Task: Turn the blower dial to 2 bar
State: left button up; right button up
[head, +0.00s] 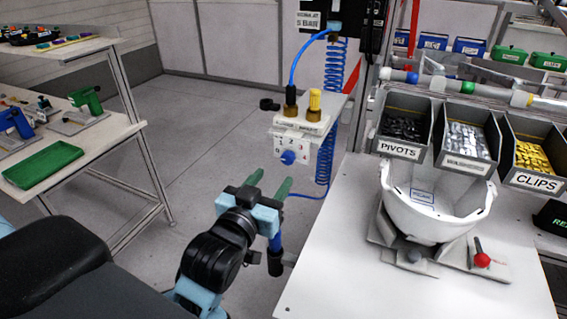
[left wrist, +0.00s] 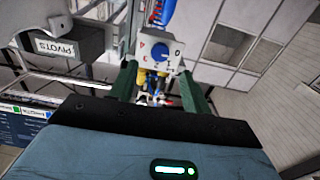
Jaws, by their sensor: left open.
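The blower dial (head: 288,157) is a small blue knob on the front of a white box (head: 300,138) with brass and yellow fittings on top. The dial also shows in the left wrist view (left wrist: 159,54), upside down, with small marks around it. I cannot tell its setting. My left gripper (head: 268,184) has green fingers, spread open and empty, just below and in front of the dial, apart from it in the head view. In the left wrist view the open fingers (left wrist: 158,72) frame the box from either side. My right gripper is out of view.
A white helmet shell (head: 437,205) sits on a holder on the white table (head: 335,275) at right, before bins of pivots and clips (head: 534,150). Blue hoses (head: 327,140) hang behind the box. A side bench (head: 95,150) with a green tray stands left. Open floor lies between.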

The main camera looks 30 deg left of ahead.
aim_at(286, 160)
pick_arm(q)
jog(key=shift+w+a+p, duration=0.2)
jog(key=shift+w+p, duration=0.1)
jog(key=shift+w, duration=3.25)
jog(key=c, duration=1)
